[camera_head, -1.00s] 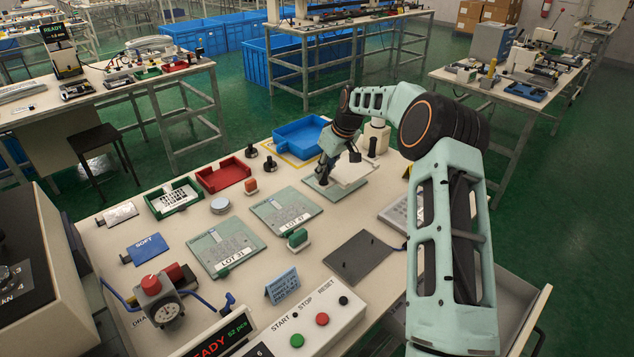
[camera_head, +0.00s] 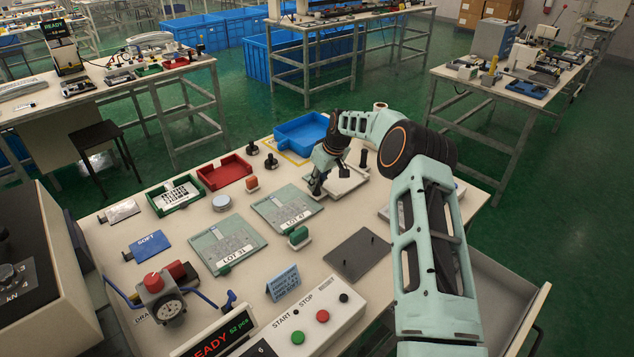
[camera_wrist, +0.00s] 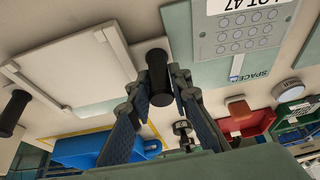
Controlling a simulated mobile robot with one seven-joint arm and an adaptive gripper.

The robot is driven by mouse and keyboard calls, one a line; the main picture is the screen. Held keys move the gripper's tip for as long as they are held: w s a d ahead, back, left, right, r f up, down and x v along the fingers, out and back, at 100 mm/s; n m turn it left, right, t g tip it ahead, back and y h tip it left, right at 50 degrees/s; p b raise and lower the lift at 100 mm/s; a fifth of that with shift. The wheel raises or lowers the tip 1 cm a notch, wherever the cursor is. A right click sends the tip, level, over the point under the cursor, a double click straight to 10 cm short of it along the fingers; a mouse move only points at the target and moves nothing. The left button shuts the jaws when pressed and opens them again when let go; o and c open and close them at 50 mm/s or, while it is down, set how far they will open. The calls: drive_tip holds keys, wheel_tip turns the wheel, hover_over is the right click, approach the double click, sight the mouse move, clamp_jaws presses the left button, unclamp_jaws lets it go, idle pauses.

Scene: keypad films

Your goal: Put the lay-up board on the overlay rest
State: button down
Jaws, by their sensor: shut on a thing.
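A pale board (camera_head: 345,183) with a grey-green rim and two upright black knobs lies at the back right of the bench; I take it for the lay-up board. It also shows in the wrist view (camera_wrist: 75,72). My gripper (camera_head: 317,188) points down at its left end. In the wrist view my fingers (camera_wrist: 162,95) are closed around one black knob (camera_wrist: 157,70); the other knob (camera_wrist: 14,112) stands free. My arm hides part of the board. I cannot tell whether it is lifted. Which surface is the overlay rest is not clear; a dark plate with pins (camera_head: 355,256) lies at the front right.
Green sheets marked LOT 47 (camera_head: 287,212) and LOT 31 (camera_head: 228,243) lie left of my gripper. A blue tray (camera_head: 301,131), a red tray (camera_head: 224,173) and a green tray (camera_head: 174,196) stand behind. A button box (camera_head: 310,325) is at the front.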

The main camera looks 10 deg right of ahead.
drive_tip(key=c, duration=1.8)
unclamp_jaws()
drive_tip(key=shift+o, duration=0.2)
drive_tip(key=shift+r, duration=0.1)
drive_tip(key=v, duration=1.2)
drive_tip(key=shift+b, duration=0.3)
drive_tip(key=shift+a, duration=0.1)
